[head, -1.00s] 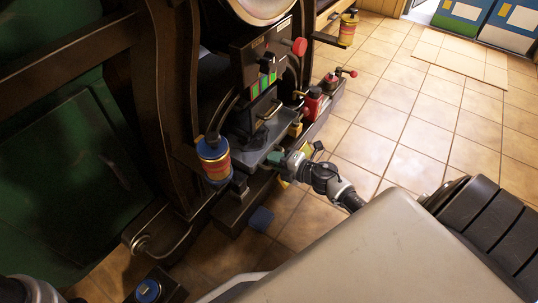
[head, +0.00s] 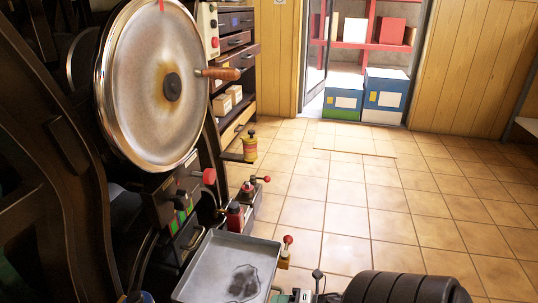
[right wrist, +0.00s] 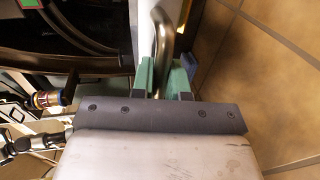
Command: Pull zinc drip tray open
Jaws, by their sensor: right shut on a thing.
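The zinc drip tray (head: 212,262) is a shallow grey metal tray with a dark stain on its floor. It sticks out from below the press at the bottom of the head view. My right gripper (right wrist: 167,78) has green fingers shut on a curved metal handle (right wrist: 162,32) in the right wrist view. In the head view only a small part of that gripper (head: 297,296) shows, beside the tray's near right corner. The handle is hidden there. My left gripper does not show clearly in either view.
The press with its round metal disc (head: 150,85) and wooden handle stands at left. A red-knobbed lever (head: 287,242) stands close to the tray's right edge. Tiled floor (head: 350,215) is clear at right.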

